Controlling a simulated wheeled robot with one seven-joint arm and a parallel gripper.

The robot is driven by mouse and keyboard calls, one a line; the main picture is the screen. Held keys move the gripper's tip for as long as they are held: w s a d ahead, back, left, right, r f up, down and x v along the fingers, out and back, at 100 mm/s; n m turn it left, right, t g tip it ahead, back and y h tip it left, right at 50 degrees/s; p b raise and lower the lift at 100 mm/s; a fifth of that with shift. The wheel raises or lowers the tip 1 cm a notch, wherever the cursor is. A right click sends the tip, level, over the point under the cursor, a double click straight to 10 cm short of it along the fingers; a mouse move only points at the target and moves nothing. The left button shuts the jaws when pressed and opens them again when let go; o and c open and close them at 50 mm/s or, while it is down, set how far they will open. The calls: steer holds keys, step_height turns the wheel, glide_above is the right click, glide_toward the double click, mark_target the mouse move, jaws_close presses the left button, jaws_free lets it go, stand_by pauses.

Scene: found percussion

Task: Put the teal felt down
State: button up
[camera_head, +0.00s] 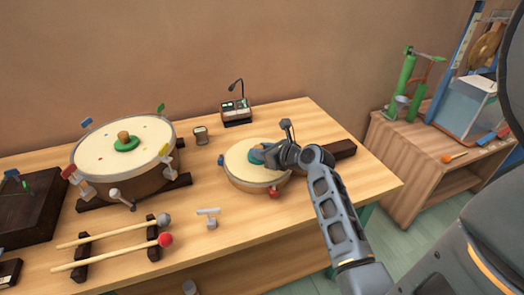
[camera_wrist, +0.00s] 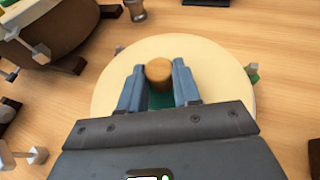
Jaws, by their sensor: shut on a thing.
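The teal felt (camera_wrist: 160,101) is a small teal pad with a round wooden knob (camera_wrist: 159,70) on top. My gripper (camera_wrist: 158,82) is shut on it, one finger on each side of the knob.
A larger drum (camera_head: 95,150) with a green knobbed pad (camera_head: 127,144) stands at left. Two mallets (camera_head: 110,235) lie on wooden rests in front. A small T-shaped key (camera_head: 209,216) lies nearby. A lamp device (camera_head: 236,112) stands behind. The table's right front corner is clear.

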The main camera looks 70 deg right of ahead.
steer(key=o, duration=1)
steer(key=shift+o, duration=0.2)
steer(key=shift+r, duration=0.1)
steer(key=v, duration=1.2)
steer(key=s+a+f+n+y, duration=0.1)
steer(key=a+f+n, duration=0.1)
steer(key=a+n, duration=0.8)
steer(key=s+a+f+n, duration=0.2)
steer(key=a+n, duration=0.7)
steer(key=a, duration=0.1)
steer(key=s+a+r+n+t+y, duration=0.1)
steer(key=s+a+r+n+y, duration=0.1)
steer(key=s+a+r+n, duration=0.2)
steer(key=s+a+r+n+t+y, duration=0.1)
steer(key=s+a+r+n+y, duration=0.2)
steer(key=a+n, duration=0.7)
step_height(320, 180, up, 3)
steer(key=s+n, duration=0.2)
steer(key=n, duration=0.6)
steer(key=shift+a+t, duration=0.25)
steer(key=shift+t, duration=0.15)
